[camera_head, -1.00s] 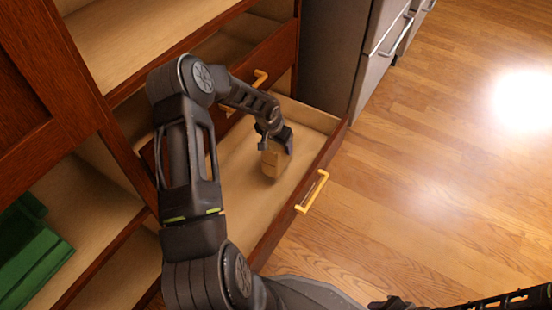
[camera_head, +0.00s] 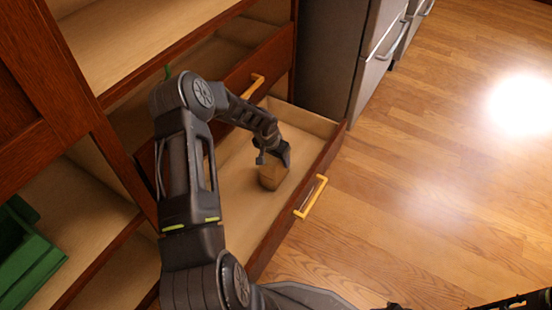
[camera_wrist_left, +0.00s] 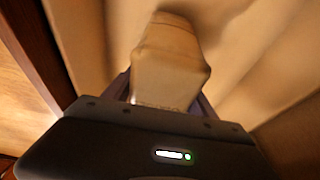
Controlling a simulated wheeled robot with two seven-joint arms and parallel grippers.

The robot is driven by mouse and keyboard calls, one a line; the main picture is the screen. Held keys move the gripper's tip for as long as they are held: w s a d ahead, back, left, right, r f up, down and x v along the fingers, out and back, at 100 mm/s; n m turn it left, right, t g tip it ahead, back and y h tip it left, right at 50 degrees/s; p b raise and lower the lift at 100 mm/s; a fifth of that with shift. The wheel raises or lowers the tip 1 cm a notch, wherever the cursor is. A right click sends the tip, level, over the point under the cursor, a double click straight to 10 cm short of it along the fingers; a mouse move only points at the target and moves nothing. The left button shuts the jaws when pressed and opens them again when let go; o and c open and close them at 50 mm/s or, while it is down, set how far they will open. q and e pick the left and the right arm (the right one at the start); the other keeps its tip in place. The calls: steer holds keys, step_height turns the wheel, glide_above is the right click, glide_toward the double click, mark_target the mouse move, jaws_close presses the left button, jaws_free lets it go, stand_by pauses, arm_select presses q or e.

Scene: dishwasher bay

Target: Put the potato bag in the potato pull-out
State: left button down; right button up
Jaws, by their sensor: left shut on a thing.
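The potato bag (camera_head: 272,178) is a small tan block-like bag with a narrowed top. My left gripper (camera_head: 274,158) is shut on it from above. The bag is inside the open lower pull-out (camera_head: 236,205), a wooden drawer with a yellow handle (camera_head: 311,196). It is low, close to the drawer floor; I cannot tell whether it touches. In the left wrist view the bag (camera_wrist_left: 170,65) sits between the fingers, over the pale drawer floor. The fingers are partly hidden by the bag and the gripper body. My right gripper is not clearly in view.
A second drawer front with a yellow handle (camera_head: 253,86) is just above and behind. Green containers (camera_head: 25,255) stand on a cabinet shelf at left. A grey appliance (camera_head: 345,60) is at the back. The wooden floor (camera_head: 430,180) at right is clear.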

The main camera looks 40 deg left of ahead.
arm_select(q)
steer(key=shift+f, duration=0.15)
steer(key=shift+c, duration=1.4)
jaws_free()
steer(key=p+v, duration=0.4)
steer(key=v, duration=0.7)
steer(key=shift+s+r+p, duration=0.15)
steer(key=shift+r+p, duration=0.15)
steer(key=shift+r, duration=0.35)
